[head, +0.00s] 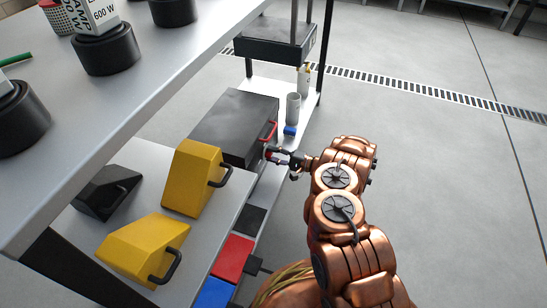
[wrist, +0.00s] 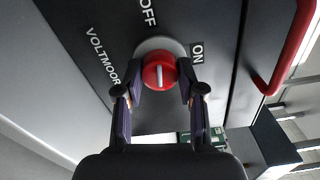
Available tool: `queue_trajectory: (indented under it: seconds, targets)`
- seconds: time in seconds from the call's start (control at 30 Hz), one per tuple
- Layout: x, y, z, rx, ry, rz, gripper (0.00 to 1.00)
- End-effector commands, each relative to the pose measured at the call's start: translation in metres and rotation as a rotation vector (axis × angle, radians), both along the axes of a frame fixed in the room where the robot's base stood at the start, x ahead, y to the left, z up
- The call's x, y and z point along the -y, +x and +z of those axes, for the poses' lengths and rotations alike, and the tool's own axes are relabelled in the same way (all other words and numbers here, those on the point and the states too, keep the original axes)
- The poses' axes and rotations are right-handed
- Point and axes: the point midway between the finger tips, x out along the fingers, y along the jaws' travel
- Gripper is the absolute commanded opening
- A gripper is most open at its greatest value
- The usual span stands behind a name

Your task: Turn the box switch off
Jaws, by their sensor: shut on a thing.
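The dark box (head: 235,112) stands on the lower shelf in the head view, with a red handle (head: 270,132) on its front. In the wrist view, its face (wrist: 95,22) bears the words OFF, ON and VOLTMOOR. A red round knob (wrist: 158,73) with a white line sits on a grey disc there. The line runs roughly up and down the picture, with OFF above the knob and ON to its right. My gripper (wrist: 160,84) has one finger on each side of the knob and is shut on it. In the head view, my gripper (head: 272,154) reaches the box front.
Two yellow blocks with handles (head: 192,178) (head: 142,247) and a dark one (head: 107,192) stand nearer on the shelf. White cylinders (head: 293,109) stand beyond the box. The table top (head: 160,75) overhangs at left. The floor at right is clear.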

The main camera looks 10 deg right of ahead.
Motion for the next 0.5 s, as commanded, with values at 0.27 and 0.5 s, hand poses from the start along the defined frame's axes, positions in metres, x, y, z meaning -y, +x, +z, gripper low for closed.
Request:
queue_trajectory:
  seconds: [0.27, 0.5]
  targets:
    - [-0.0002, 0.0004, -0.0010, 0.114, -0.076, 0.000, 0.04]
    - [-0.0004, -0.0001, -0.0004, 0.153, -0.103, 0.001, 0.04]
